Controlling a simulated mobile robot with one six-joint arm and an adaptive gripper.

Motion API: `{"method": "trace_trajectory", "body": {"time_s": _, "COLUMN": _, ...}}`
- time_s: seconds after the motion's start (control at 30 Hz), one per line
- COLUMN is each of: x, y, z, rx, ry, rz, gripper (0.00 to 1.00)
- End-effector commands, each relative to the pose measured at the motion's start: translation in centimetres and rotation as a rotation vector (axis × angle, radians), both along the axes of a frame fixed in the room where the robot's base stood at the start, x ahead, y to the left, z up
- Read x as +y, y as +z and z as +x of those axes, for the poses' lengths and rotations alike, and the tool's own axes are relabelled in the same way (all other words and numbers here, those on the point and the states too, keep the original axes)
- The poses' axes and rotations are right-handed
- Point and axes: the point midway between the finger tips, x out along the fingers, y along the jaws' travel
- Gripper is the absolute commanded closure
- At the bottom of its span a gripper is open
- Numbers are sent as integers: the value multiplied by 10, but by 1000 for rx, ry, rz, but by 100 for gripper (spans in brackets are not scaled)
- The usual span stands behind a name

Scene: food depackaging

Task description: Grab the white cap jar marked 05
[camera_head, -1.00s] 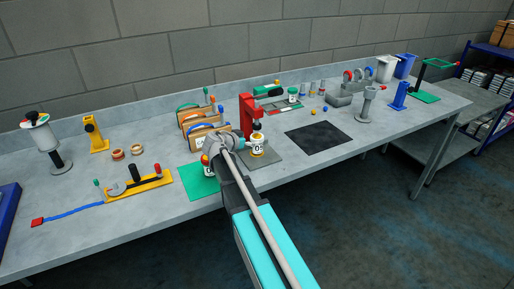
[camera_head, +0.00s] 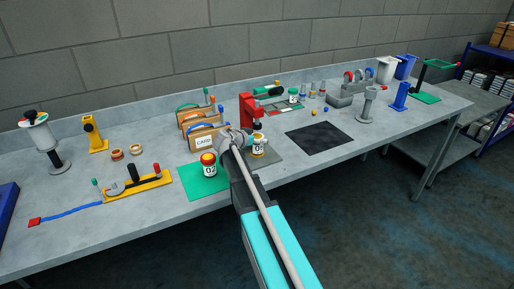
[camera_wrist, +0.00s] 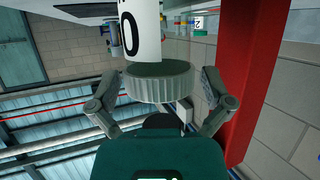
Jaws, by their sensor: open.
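The jar marked 05 (camera_head: 259,151) stands on the grey mat in front of the red press, partly behind my gripper in the head view. In the wrist view a jar with a white label showing a 0 (camera_wrist: 140,32) appears upside down, its ribbed cap (camera_wrist: 160,84) grey in shadow. My gripper (camera_wrist: 160,100) is open, with one finger on each side of that cap. I cannot tell whether the fingers touch it. In the head view my gripper (camera_head: 243,138) is at the jar's upper left. Its fingertips are hard to make out there.
The red press (camera_head: 249,112) is close behind the jar and fills the right of the wrist view (camera_wrist: 250,80). A dark mat (camera_head: 319,139) to the right is clear.

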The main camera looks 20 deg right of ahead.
Motion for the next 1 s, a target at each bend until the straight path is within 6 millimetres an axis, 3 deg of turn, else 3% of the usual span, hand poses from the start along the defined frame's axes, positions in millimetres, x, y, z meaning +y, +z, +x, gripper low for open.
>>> {"method": "trace_trajectory", "body": {"time_s": 0.27, "x": -1, "y": 0, "z": 0, "rx": 0, "ry": -1, "rz": 0, "gripper": 0}}
{"method": "trace_trajectory", "body": {"time_s": 0.3, "x": -1, "y": 0, "z": 0, "rx": 0, "ry": -1, "rz": 0, "gripper": 4}}
{"method": "trace_trajectory", "body": {"time_s": 0.7, "x": -1, "y": 0, "z": 0, "rx": 1, "ry": -2, "rz": 0, "gripper": 78}}
{"method": "trace_trajectory", "body": {"time_s": 1.0, "x": -1, "y": 1, "z": 0, "rx": 1, "ry": -2, "rz": 0, "gripper": 78}}
